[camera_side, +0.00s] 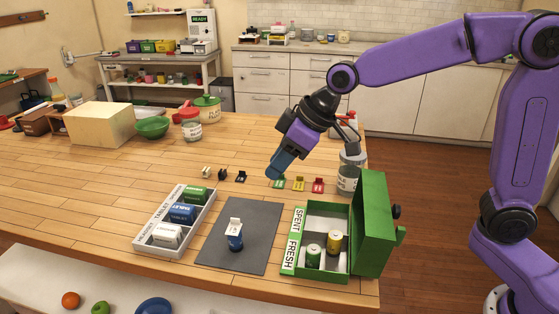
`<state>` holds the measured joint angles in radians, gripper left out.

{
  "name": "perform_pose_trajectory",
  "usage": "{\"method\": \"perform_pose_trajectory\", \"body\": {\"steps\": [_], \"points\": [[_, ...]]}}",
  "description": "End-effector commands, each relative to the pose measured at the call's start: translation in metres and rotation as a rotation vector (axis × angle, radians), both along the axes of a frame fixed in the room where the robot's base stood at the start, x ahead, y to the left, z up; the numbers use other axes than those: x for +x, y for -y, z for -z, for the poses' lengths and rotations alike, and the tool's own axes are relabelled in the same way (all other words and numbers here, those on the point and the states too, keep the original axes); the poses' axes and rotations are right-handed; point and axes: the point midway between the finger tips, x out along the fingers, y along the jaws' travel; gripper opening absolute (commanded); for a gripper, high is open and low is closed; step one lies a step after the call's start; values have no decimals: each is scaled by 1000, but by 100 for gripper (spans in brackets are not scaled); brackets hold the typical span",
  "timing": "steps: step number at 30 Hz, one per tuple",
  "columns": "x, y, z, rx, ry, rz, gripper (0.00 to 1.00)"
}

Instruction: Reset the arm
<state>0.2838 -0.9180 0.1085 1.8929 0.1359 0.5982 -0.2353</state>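My gripper (279,165) hangs from the purple arm above the middle of the wooden table (75,200), pointing down and to the left. Its blue end is clear of the table objects. The fingers are seen edge-on, so I cannot tell whether they are apart or together. No separate held object can be made out.
Right is an open green case (375,225) with two batteries inside. Small colored clips (299,184), a jar (348,175) and bowl (152,127) stand behind.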

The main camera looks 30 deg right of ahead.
Motion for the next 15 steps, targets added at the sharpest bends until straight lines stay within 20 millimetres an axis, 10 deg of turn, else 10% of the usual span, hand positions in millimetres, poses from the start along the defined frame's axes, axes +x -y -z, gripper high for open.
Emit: {"method": "perform_pose_trajectory", "body": {"steps": [15], "points": [[-23, 6, 6, -23, -30, -27, 32]]}}
